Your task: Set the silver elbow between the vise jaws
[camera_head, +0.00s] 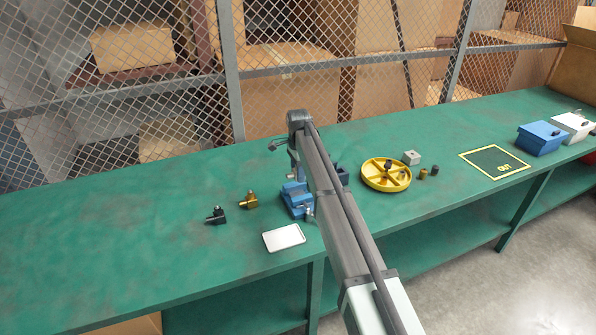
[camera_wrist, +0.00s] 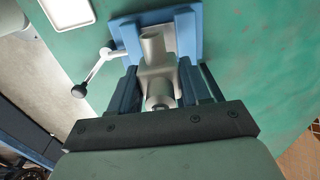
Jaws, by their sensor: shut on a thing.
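The silver elbow (camera_wrist: 158,74) is in the middle of the wrist view, with one round tube end pointing up the picture and another round end towards my palm. My gripper (camera_wrist: 160,84) is shut on it, though the exact finger contact is hard to see. The blue vise (camera_wrist: 192,30) lies around and below the elbow in that view, with blue parts on both sides of it. I cannot tell whether the elbow touches the vise. In the head view the vise (camera_head: 296,199) stands on the bench, partly behind my arm, which hides the elbow.
The vise's silver handle (camera_wrist: 96,72) sticks out to the left in the wrist view. A white tray (camera_head: 284,238) lies close in front of the vise. A black fitting (camera_head: 216,216) and a brass elbow (camera_head: 249,202) are to the left. A yellow round tray (camera_head: 375,184) is to the right.

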